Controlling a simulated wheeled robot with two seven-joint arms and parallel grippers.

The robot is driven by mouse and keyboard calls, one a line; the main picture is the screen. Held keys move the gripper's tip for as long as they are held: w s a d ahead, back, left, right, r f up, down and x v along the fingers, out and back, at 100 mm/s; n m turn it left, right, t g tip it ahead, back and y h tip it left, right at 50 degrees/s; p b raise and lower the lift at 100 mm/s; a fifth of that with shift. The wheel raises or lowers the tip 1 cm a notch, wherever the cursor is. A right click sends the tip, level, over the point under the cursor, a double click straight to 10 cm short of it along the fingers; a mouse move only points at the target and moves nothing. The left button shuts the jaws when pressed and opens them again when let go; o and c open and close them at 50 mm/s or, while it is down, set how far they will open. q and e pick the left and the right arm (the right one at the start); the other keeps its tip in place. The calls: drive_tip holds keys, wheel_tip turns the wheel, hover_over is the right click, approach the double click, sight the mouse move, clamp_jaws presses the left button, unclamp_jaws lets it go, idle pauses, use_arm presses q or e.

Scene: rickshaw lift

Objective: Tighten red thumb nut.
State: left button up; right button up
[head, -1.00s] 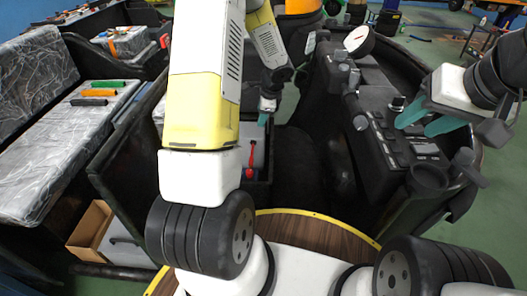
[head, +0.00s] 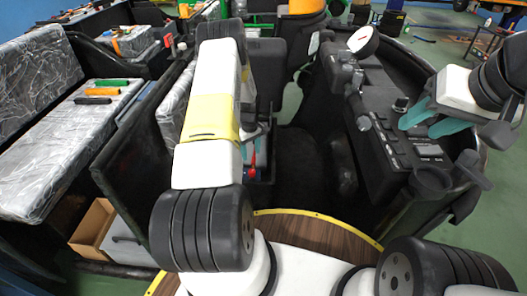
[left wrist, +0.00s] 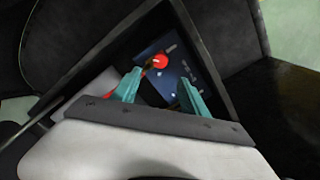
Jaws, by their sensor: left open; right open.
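In the left wrist view, a round red piece (left wrist: 159,62), which looks like the red thumb nut, sits on a blue block (left wrist: 172,75) inside a dark open box (left wrist: 222,100). My left gripper (left wrist: 160,90) is open above the box, its teal fingers apart. The red piece lies just beyond the fingertips, near the left finger, with nothing between the fingers. My right gripper (head: 432,124) is open and empty by the dashboard.
A bench seat (head: 65,130) on the left holds green, orange and black handles (head: 97,91). A cardboard box (head: 94,226) is below. Dark walls surround the box closely.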

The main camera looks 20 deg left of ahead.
sight(252, 171)
use_arm(q)
wheel_tip(252, 171, down, 12)
drive_tip(key=shift+r, duration=0.15)
drive_tip(key=shift+c, duration=0.4)
clamp_jaws()
